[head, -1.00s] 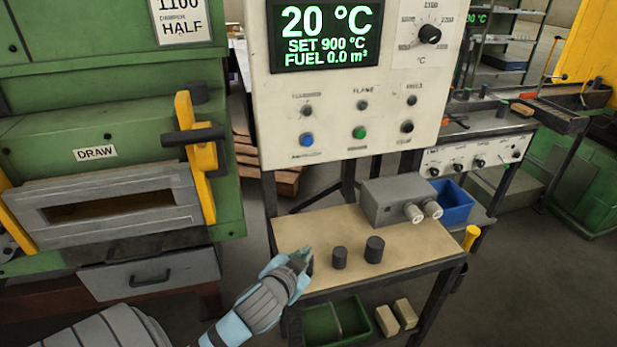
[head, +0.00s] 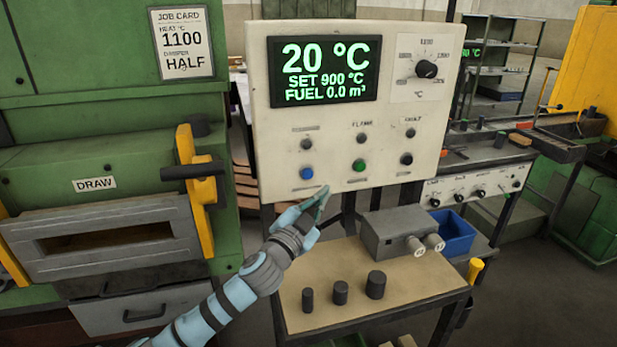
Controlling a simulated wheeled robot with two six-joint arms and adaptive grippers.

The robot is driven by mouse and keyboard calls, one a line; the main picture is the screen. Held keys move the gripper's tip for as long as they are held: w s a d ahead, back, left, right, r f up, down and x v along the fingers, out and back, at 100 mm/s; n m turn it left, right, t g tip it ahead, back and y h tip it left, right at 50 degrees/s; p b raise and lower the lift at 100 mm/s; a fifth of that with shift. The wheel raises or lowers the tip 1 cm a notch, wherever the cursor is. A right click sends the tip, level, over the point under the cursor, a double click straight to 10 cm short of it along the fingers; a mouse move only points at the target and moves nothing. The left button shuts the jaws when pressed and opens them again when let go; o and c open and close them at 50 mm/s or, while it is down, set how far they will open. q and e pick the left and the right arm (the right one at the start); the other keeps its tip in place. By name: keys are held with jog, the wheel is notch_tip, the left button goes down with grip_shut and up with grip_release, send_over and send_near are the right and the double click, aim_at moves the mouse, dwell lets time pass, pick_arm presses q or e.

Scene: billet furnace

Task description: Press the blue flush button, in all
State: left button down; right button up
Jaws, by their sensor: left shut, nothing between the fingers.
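The blue flush button (head: 307,173) is at the lower left of the white control panel (head: 283,110). A green button (head: 359,165) and a black button (head: 406,159) sit to its right in the same row. My left gripper (head: 323,194) is shut and empty. Its tips show a little below and to the right of the blue button, near the panel's lower edge. I cannot tell whether they touch the panel. The panel display (head: 323,70) reads 20 °C, SET 900 °C, FUEL 0.0 m³. My right gripper is not in view.
Below the panel, a table (head: 420,287) holds several dark cylinders (head: 340,292) and a grey box (head: 395,229) with two pale knobs. A blue bin (head: 455,232) stands to the right. The green furnace (head: 90,150) with a yellow-framed door is at left.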

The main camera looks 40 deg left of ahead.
aim_at(308, 174)
pick_arm(q)
jog(key=w+a, duration=0.4)
jog(key=a, duration=0.2)
jog(key=shift+w+a, duration=0.15)
dwell(1.3)
jog(key=shift+w+a, duration=0.3)
jog(key=shift+a, duration=0.05)
jog(key=shift+w+a, duration=0.2)
jog(key=shift+a, duration=0.15)
dwell(0.8)
jog(key=shift+d, duration=0.1)
jog(key=shift+s+d, duration=0.45)
jog(key=shift+d, duration=0.1)
